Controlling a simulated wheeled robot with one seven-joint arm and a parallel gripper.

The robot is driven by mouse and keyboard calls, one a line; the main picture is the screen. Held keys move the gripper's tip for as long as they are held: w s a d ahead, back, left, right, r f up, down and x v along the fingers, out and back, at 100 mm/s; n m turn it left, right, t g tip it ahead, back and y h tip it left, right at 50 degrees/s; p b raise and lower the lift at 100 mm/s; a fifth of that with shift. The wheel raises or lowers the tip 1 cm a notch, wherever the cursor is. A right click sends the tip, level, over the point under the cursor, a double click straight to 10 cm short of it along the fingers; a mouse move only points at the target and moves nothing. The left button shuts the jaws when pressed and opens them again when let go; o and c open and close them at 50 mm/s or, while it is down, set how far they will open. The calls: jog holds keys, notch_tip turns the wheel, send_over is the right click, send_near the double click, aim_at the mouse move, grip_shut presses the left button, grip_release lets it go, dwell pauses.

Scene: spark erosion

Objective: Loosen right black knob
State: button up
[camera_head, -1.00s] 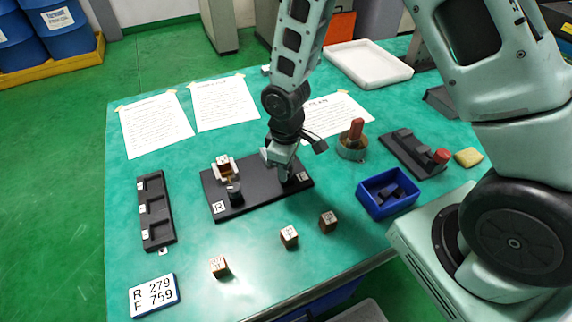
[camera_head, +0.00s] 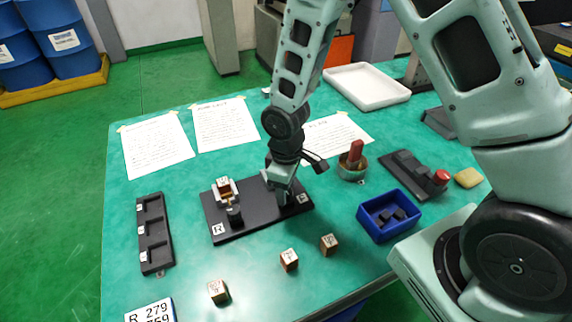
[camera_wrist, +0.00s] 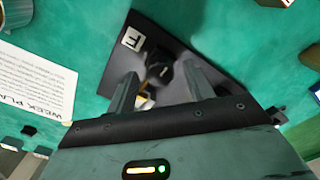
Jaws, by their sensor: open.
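A black plate (camera_head: 255,222) lies on the green table, marked R at its left end and F at its right. A black knob (camera_head: 235,213) stands near the R end, beside a small light holder with a brown block (camera_head: 225,187). My gripper (camera_head: 281,197) points down over the F end and hides the knob there. In the wrist view, a dark knob (camera_wrist: 158,72) near the F label stands between the open fingertips of my gripper (camera_wrist: 160,84). Gaps show on both sides of it, and I cannot tell whether either finger touches it.
Several lettered cubes (camera_head: 289,260) lie in front of the plate. A black slotted rack (camera_head: 154,234) lies left, and a blue bin (camera_head: 387,234) with dark pieces right. A round tin (camera_head: 352,173) with a red-handled item stands behind the bin. Papers (camera_head: 157,146) lie at the back.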

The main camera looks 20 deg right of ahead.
notch_tip(320, 180, up, 17)
dwell(0.4)
jog(key=s+a+r, duration=0.1)
jog(key=s+a, duration=0.2)
jog(key=s, duration=0.7)
jog(key=s+a+r+m, duration=0.1)
jog(key=s+a+r, duration=0.1)
jog(key=s, duration=0.8)
jog(key=shift+a+r+m+y, duration=0.15)
jog(key=shift+a+m+y, duration=0.15)
jog(key=shift+a, duration=0.4)
